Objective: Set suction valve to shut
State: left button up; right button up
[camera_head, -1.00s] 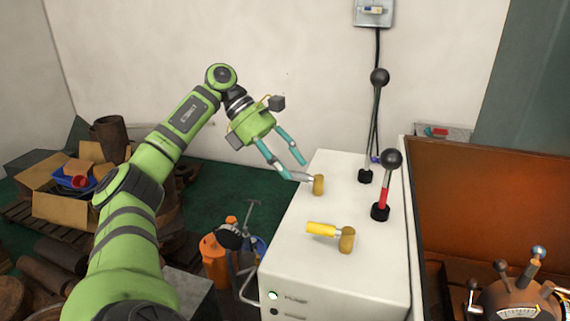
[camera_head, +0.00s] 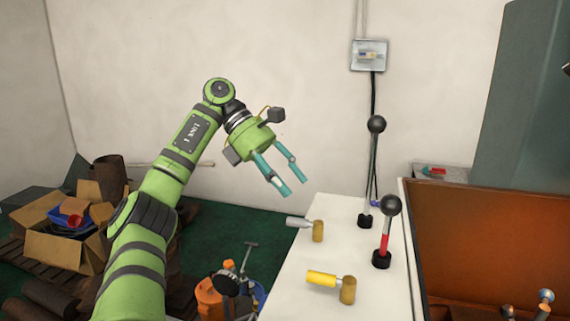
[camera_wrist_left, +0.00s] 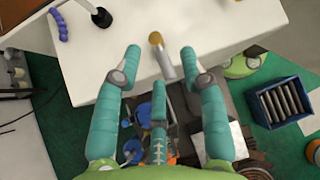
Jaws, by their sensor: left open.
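A white cabinet (camera_head: 300,262) carries two brass valves. The far valve (camera_head: 318,232) has a grey handle (camera_head: 298,221) pointing left; the near valve (camera_head: 348,291) has a yellow handle (camera_head: 322,278), also pointing left. I see no label telling which is the suction valve. My left gripper (camera_head: 294,187) is open and empty, above the grey handle and apart from it in the head view. My right gripper is not in view.
Two black-knobbed levers stand on the cabinet's right side, the near one (camera_head: 386,235) with a red section. An orange-brown panel (camera_head: 480,240) stands right of it. A cardboard box (camera_head: 55,245) and an orange container (camera_head: 210,300) are on the floor at left.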

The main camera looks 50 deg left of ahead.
pick_arm(q)
jog(key=shift+r, duration=1.7)
